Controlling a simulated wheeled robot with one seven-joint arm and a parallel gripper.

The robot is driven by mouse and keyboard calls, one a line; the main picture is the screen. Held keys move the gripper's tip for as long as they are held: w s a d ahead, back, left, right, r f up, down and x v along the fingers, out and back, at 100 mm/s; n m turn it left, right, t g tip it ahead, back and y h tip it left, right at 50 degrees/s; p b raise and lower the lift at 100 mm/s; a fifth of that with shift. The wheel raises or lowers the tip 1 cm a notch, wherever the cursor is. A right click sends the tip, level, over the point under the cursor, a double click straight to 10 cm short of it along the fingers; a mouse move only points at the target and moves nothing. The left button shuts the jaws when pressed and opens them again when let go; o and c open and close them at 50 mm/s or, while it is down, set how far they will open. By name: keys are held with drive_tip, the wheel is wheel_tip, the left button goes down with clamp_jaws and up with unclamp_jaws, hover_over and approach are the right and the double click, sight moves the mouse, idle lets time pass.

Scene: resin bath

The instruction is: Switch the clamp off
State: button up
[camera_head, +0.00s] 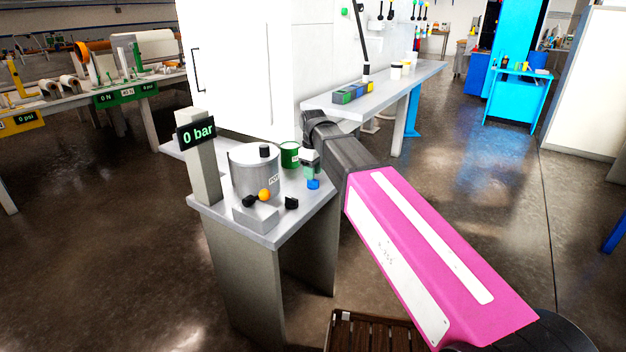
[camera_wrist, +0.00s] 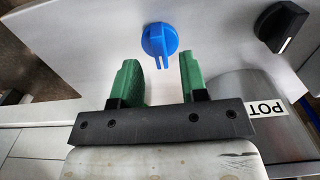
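A blue round knob (camera_wrist: 158,38) with a raised handle sits on the pale surface in the wrist view. It also shows low on the bench in the head view (camera_head: 313,184). I cannot tell from any label whether it is the clamp control. My gripper (camera_wrist: 158,60) has two green fingers, spread apart and empty. The knob lies just beyond the fingertips, between them in the picture, with no visible contact. In the head view my gripper (camera_head: 311,164) is above the blue knob. A black knob with a white line (camera_wrist: 283,25) is to the right in the wrist view.
An orange ball (camera_head: 264,195) and a black knob (camera_head: 291,203) are at the front. A display (camera_head: 197,133) reads 0 bar. A longer table (camera_head: 405,88) stands behind.

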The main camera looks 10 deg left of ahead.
wheel_tip(320, 180, up, 7)
idle(0.3)
